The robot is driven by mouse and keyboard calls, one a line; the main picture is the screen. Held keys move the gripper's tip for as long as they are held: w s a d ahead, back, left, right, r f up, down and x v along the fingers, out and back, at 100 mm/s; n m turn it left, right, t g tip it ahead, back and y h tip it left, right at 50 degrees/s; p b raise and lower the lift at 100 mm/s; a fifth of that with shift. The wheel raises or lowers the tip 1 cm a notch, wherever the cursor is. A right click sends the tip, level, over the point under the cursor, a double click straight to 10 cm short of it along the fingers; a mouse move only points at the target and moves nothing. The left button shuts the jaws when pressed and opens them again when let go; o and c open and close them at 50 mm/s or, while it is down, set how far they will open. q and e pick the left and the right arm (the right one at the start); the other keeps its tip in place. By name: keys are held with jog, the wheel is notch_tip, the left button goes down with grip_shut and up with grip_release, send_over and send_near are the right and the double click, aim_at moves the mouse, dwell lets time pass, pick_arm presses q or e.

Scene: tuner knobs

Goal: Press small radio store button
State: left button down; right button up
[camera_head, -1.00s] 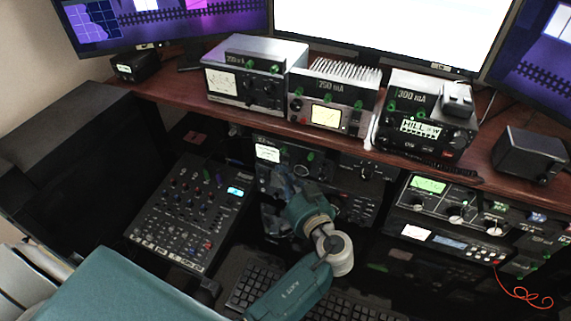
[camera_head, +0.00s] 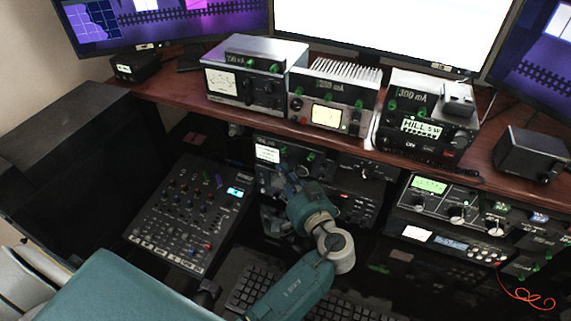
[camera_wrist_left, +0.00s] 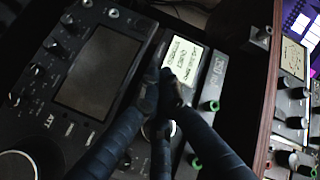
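A dark radio (camera_head: 312,157) with a small white display (camera_head: 267,154) sits under the wooden shelf. My left gripper (camera_head: 283,172) is in front of this radio's left part, just below the display. In the left wrist view, the fingers of my left gripper (camera_wrist_left: 166,84) converge with tips together at the edge of the lit display (camera_wrist_left: 184,61). They look shut, with nothing visible between them. Whether the tips touch the panel cannot be told. The fingers cover part of the panel, and I cannot make out a store button. My right gripper is not in view.
A mixer (camera_head: 190,213) lies to the left, and a keyboard (camera_head: 252,288) lies below my arm. Several radios and meters stand on the wooden shelf (camera_head: 190,98) above. More radios (camera_head: 455,207) are stacked at the right. A large dark screen (camera_wrist_left: 100,72) is beside the fingers.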

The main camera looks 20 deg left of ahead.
pick_arm(q)
jog(key=shift+s, duration=0.8)
jog(key=s, duration=0.5)
jog(key=shift+d, duration=0.2)
dwell(0.7)
